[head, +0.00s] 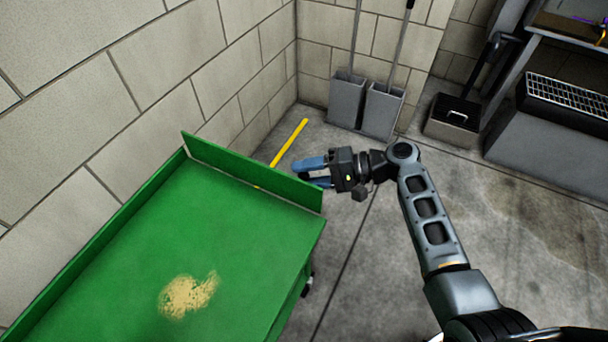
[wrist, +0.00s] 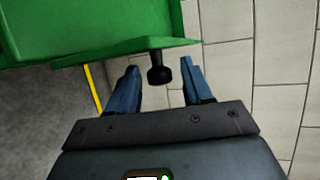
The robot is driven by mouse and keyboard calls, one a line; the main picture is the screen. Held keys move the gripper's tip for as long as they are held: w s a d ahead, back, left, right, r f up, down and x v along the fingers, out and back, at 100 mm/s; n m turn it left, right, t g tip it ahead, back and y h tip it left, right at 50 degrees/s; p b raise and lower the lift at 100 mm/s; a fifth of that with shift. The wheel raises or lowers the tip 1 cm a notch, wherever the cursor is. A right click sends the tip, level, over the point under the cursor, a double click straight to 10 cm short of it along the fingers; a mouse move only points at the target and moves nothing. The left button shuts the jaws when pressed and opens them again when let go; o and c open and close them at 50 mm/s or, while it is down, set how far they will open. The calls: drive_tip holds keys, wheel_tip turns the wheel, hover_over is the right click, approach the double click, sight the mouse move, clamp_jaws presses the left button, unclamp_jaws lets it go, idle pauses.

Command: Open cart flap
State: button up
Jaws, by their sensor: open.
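The green cart (head: 240,225) stands at the lower left of the head view, with a tan worn patch on its top. Its flap (head: 250,172) is a narrow green panel standing raised along the far end. The flap's edge also shows in the wrist view (wrist: 125,49). A black knob (wrist: 160,75) sticks out near the flap's edge. My gripper (head: 311,172) is just beyond the flap's right part, its blue fingers open. In the wrist view my gripper (wrist: 160,66) has the knob between its fingers, with gaps on both sides. Contact with the flap cannot be told.
A block wall (head: 150,85) runs along the cart's left side. A yellow strip (head: 289,143) lies beyond the flap. Two grey dustpans (head: 365,105) stand in the corner, beside a small box (head: 453,120) and a bench (head: 550,130).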

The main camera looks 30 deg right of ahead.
drive_tip(key=shift+w+a+f, duration=0.15)
drive_tip(key=shift+w+a, duration=0.05)
drive_tip(key=shift+a, duration=0.2)
drive_tip(key=shift+c, duration=0.2)
clamp_jaws()
